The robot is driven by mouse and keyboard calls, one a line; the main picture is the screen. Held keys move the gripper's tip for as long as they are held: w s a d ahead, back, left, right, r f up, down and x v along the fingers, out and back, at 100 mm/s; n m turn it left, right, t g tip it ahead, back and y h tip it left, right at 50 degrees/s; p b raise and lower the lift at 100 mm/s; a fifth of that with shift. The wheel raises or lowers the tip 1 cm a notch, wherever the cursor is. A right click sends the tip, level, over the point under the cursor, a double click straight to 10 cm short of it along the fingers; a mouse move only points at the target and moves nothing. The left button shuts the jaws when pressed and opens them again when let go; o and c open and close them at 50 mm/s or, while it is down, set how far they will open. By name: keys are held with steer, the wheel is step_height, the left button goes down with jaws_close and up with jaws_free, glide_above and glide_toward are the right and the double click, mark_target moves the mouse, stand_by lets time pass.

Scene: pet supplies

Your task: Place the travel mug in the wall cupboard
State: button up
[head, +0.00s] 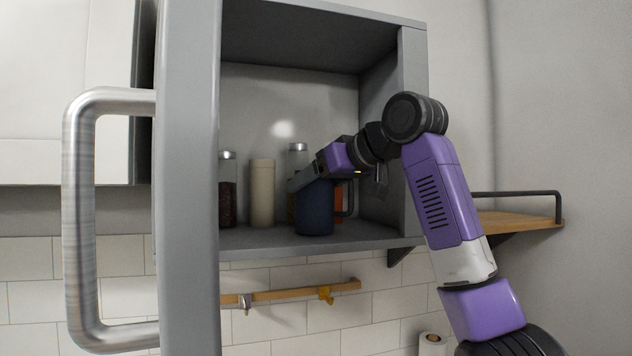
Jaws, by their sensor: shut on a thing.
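The wall cupboard (300,243) is grey and open at the front, with its door (190,180) swung out at the left. A dark blue travel mug (314,210) with a dark handle is inside, at or just above the cupboard floor near the front. I cannot tell whether its base touches the floor. My gripper (303,183) reaches in from the right and is shut on the mug near its top. The gripper hides the mug's upper rim.
A cream canister (262,193), a dark-filled jar (228,190) and another lidded jar (298,155) stand left of and behind the mug. An orange item (338,202) shows behind it. The door's big metal handle (80,220) juts out at left. A wooden shelf (515,226) is at right.

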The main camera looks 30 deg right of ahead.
steer(key=o, duration=1.8)
steer(key=shift+f, duration=0.1)
steer(key=shift+c, duration=0.2)
steer(key=b+v, duration=0.4)
steer(key=v, duration=0.8)
steer(key=shift+b, duration=0.3)
